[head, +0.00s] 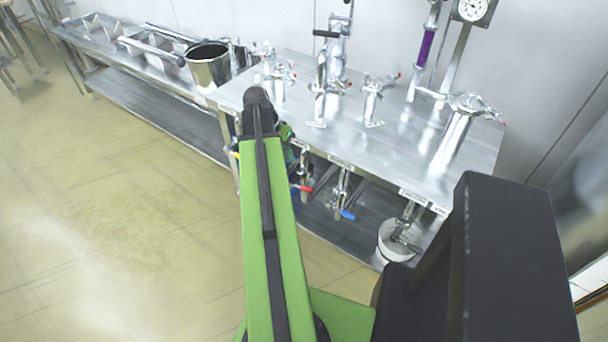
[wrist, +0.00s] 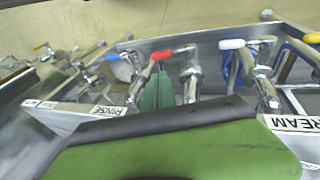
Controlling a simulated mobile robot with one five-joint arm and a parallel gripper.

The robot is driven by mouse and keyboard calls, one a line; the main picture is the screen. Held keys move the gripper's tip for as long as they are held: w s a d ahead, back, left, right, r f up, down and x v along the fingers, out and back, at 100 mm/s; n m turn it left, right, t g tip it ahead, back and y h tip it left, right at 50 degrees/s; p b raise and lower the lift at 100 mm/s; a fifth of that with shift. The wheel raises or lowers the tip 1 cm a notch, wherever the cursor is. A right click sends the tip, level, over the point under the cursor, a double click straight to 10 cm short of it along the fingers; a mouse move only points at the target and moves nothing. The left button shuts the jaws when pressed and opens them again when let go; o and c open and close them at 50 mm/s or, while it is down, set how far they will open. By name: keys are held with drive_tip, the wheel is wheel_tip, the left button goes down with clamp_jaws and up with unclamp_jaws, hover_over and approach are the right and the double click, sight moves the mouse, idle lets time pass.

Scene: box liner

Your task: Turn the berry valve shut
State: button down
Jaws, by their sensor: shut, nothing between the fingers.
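Several valves with coloured handles hang under the counter's front edge. The labels I can read there are RINSE (wrist: 107,112) and one ending in REAM (wrist: 295,123); I cannot tell which valve is the berry one. In the head view a red handle (head: 303,188) and a blue handle (head: 347,214) show. My gripper (head: 287,138) is shut and empty near the counter's front edge, mostly hidden behind my arm.
The steel counter (head: 300,92) carries several taps. A steel pot (head: 209,68) stands at its left end. A white bucket (head: 396,242) is under the right side, on the lower shelf. The floor (head: 120,210) at left is clear.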

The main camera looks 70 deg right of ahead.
sight(308, 189)
drive_tip(key=b+x, duration=1.3)
drive_tip(key=x, duration=0.1)
drive_tip(key=shift+w+f, duration=0.1)
drive_tip(key=shift+f, duration=0.05)
drive_tip(key=shift+d, duration=0.1)
drive_tip(key=shift+s+a+t, duration=0.2)
drive_tip(key=shift+s+t, duration=0.1)
drive_tip(key=shift+s+a+f+t+h+b, duration=0.15)
drive_tip(key=shift+s+f+t+b, duration=0.15)
drive_tip(key=shift+f+t, duration=0.15)
drive_tip(key=shift+s+f+t+h+b, duration=0.15)
drive_tip(key=shift+s+f+t+b, duration=0.1)
drive_tip(key=shift+f+t, duration=0.15)
drive_tip(key=shift+f+b, duration=0.35)
drive_tip(key=shift+r, duration=0.25)
